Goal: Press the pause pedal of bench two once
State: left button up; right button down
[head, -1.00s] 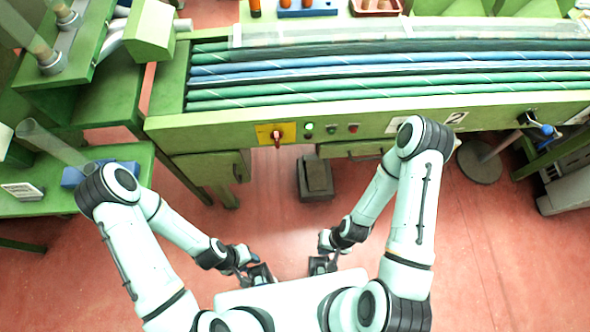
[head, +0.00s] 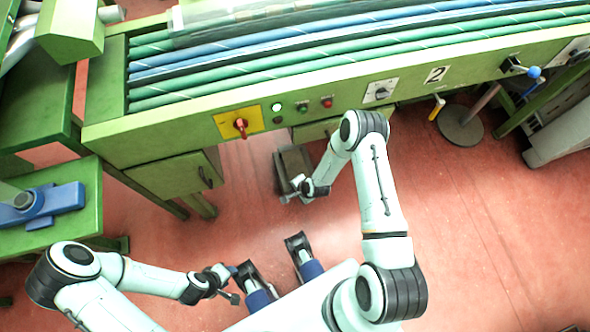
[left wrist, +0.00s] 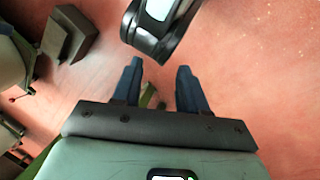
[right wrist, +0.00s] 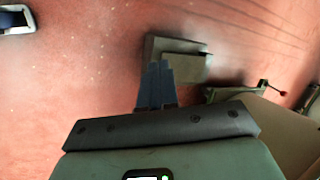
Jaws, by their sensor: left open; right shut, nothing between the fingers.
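The pause pedal is a grey box-like floor pedal (head: 293,162) on the red floor below the front of bench two (head: 345,100), whose plate reads 2. My right gripper (head: 288,198) is low by the pedal's near side and overlaps it in the head view. In the right wrist view its shut, empty fingers (right wrist: 157,70) point at the pedal (right wrist: 185,62) and cover part of its near edge; I cannot tell whether they touch. My left gripper (left wrist: 158,85) is open and empty, away from the pedal, which shows at the upper left of the left wrist view (left wrist: 72,32).
The bench front carries a yellow plate with a red switch (head: 240,123), small buttons (head: 302,107) and a dark rotary knob (head: 381,92). A green cabinet (head: 180,172) hangs left of the pedal. A round stand base (head: 460,128) is at the right. The floor between is clear.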

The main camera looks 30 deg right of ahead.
jog(key=w+d+f+m+t+h+b, duration=0.1)
jog(key=w+d+f+m+b, duration=0.2)
jog(key=w+f, duration=0.15)
jog(key=w+d+f+m+t+b, duration=0.2)
jog(key=w+f+m+b, duration=0.15)
jog(key=w, duration=0.25)
jog(key=m+t+h+b, duration=0.2)
jog(key=m+b, duration=0.1)
jog(key=m, duration=0.2)
send_over(296, 168)
notch_tip(296, 168, down, 4)
pick_arm(q)
jog(key=w+a+f, duration=0.1)
jog(key=a+f, duration=0.1)
jog(key=f, duration=0.4)
jog(key=w+a+f+t+y, duration=0.1)
jog(key=w+f, duration=0.1)
jog(key=f, duration=0.4)
jog(key=shift+w+a+f+n, duration=0.2)
jog(key=shift+w+a+n, duration=0.1)
jog(key=shift+a+n, duration=0.1)
pick_arm(e)
jog(key=shift+w+r, duration=0.1)
jog(key=shift+r, duration=0.05)
